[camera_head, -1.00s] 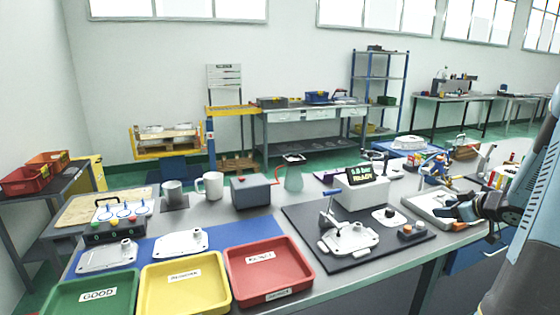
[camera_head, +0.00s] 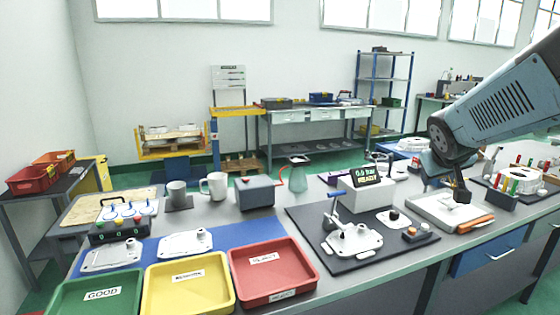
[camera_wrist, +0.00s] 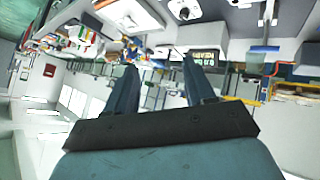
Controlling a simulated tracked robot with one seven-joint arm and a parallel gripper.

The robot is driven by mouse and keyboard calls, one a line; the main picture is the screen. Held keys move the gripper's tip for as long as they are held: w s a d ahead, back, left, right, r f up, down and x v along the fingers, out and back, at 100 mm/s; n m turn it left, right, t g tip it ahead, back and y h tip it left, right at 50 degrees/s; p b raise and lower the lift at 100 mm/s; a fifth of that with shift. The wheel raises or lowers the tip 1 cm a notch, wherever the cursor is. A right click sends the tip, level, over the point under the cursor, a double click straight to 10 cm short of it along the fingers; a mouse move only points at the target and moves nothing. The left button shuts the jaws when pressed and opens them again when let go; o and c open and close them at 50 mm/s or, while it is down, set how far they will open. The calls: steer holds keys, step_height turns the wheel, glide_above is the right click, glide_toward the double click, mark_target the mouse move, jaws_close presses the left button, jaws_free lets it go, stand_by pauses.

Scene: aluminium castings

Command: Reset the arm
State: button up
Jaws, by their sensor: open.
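My gripper (camera_head: 460,193) is at the right in the head view, at the end of my blue-grey arm, above the right part of the bench. In the wrist view its two dark fingers (camera_wrist: 157,80) stand apart with nothing between them. The wrist view looks across the room upside down. A white casting (camera_head: 352,240) sits on the dark test mat, left of my gripper. Two more white castings (camera_head: 112,256) (camera_head: 185,242) lie on the blue mat at the left.
Green (camera_head: 62,308), yellow (camera_head: 150,302) and red (camera_head: 310,270) trays line the front edge. A display box (camera_head: 368,198) reads ready. A white-grey tray (camera_head: 428,208) lies below my gripper, with a rack of coloured tubes (camera_head: 522,182) to its right. The air above the bench's middle is clear.

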steer(key=s+a+f+g+y, duration=0.1)
steer(key=s+a+y, duration=0.3)
steer(key=s+a, duration=0.9)
steer(key=s+g, duration=0.1)
steer(key=s, duration=0.1)
steer(key=shift+s+g+y, duration=0.3)
steer(key=shift+s+g, duration=0.1)
